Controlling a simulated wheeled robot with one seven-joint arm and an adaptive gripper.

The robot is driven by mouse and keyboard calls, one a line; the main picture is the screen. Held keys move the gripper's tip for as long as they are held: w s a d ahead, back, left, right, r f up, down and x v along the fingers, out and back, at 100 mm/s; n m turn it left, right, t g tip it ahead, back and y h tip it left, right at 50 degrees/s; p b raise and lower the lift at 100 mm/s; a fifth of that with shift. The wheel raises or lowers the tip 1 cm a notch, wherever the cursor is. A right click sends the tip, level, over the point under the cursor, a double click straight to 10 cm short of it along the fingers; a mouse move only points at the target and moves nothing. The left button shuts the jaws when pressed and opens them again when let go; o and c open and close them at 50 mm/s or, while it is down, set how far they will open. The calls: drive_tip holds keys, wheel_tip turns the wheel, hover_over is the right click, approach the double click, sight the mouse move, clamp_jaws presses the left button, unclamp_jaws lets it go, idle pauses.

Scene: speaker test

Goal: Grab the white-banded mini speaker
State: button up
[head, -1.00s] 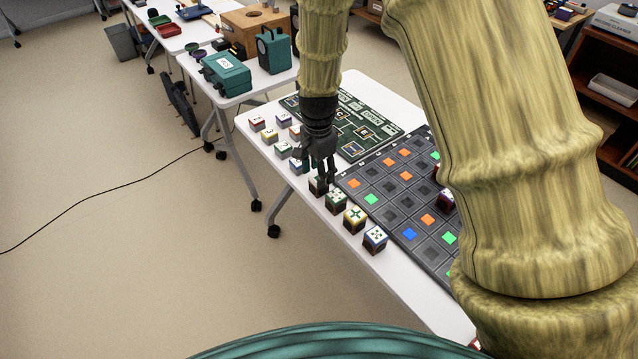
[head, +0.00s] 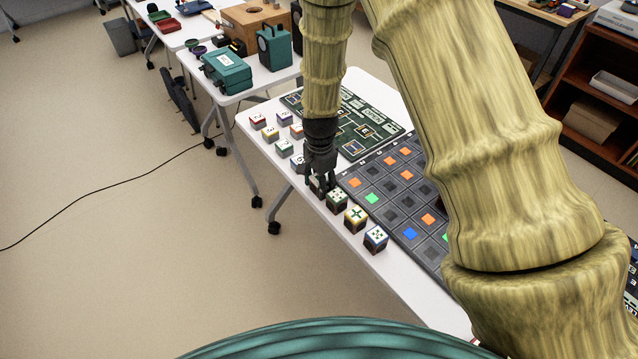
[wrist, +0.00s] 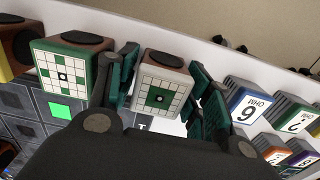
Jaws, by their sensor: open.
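The white-banded mini speaker (wrist: 163,64) is a small cube with a dark round cone on one side and a green-and-white grid face. In the wrist view it sits between the two fingers of my gripper (wrist: 165,74), which is open, with one finger on each side. In the head view my gripper (head: 321,182) is low over the table's near-left edge row, and the speaker (head: 317,187) is mostly hidden by the fingers. Whether the fingers touch it, I cannot tell.
A similar green-banded speaker (wrist: 65,62) stands close beside the left finger. Blue-banded (wrist: 246,105) and green (wrist: 290,118) cubes are to the right. A dark grid board (head: 390,185) and a green board (head: 355,130) lie on the white table (head: 385,270).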

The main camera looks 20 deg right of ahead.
drive_tip(key=c, duration=0.8)
drive_tip(key=shift+r, duration=0.15)
